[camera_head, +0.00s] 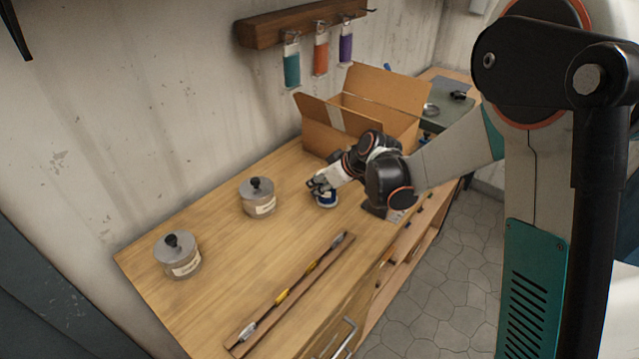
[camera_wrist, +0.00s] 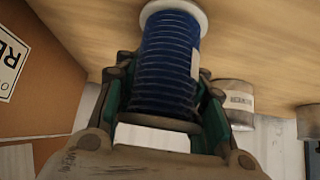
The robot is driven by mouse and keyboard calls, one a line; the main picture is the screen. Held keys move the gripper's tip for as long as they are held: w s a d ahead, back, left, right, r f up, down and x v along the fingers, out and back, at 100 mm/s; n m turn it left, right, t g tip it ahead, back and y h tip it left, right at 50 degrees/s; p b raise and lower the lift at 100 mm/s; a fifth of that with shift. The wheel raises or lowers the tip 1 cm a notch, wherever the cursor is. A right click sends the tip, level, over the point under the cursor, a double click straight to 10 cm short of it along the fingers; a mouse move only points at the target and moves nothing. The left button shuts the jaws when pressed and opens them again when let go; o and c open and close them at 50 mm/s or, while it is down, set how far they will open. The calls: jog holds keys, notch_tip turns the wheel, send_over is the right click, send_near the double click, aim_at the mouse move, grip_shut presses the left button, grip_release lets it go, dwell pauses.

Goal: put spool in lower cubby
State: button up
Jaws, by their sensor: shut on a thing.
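A spool wound with blue thread, with a pale end flange, shows large in the wrist view (camera_wrist: 168,65) and small in the head view (camera_head: 326,200). My gripper (camera_head: 322,187) is shut on it, with fingers on both sides of the spool in the wrist view (camera_wrist: 165,110). The spool is at the wooden bench top (camera_head: 215,300); I cannot tell whether it touches the surface or is just above it. Open shelf spaces (camera_head: 408,262) show in the bench's front side, seen at a steep angle. Their insides are mostly hidden.
Two lidded jars, one near the middle (camera_head: 258,198) and one at left (camera_head: 178,256), stand on the bench. An open cardboard box (camera_head: 322,138) is behind my gripper. A long strip with a yellow part (camera_head: 290,292) lies near the front edge. Colored tags (camera_head: 320,52) hang from a wall rack.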

jog(key=o, duration=1.2)
jog(key=shift+f, duration=0.1)
jog(key=shift+s+d+r, duration=0.1)
jog(key=shift+d+r, duration=0.1)
jog(key=shift+r, duration=0.25)
jog(key=p+v, duration=0.3)
jog(key=v, duration=0.8)
jog(key=shift+s+d+r, duration=0.1)
jog(key=shift+s+d, duration=0.05)
jog(key=shift+s, duration=0.1)
jog(key=s+d+r+m+h, duration=0.2)
jog(key=s+d, duration=0.3)
jog(key=s, duration=0.3)
jog(key=s+d+r+m+t+h, duration=0.1)
jog(key=s+d+r+m, duration=0.3)
jog(key=s, duration=0.5)
jog(key=s+d+r+m+t+h, duration=0.1)
jog(key=s+d+r+m+h, duration=0.2)
jog(key=s+d, duration=0.3)
jog(key=shift+s+d+m, duration=0.2)
jog(key=shift+s+m, duration=0.5)
jog(key=shift+s, duration=0.75)
jog(key=shift+o, duration=0.6)
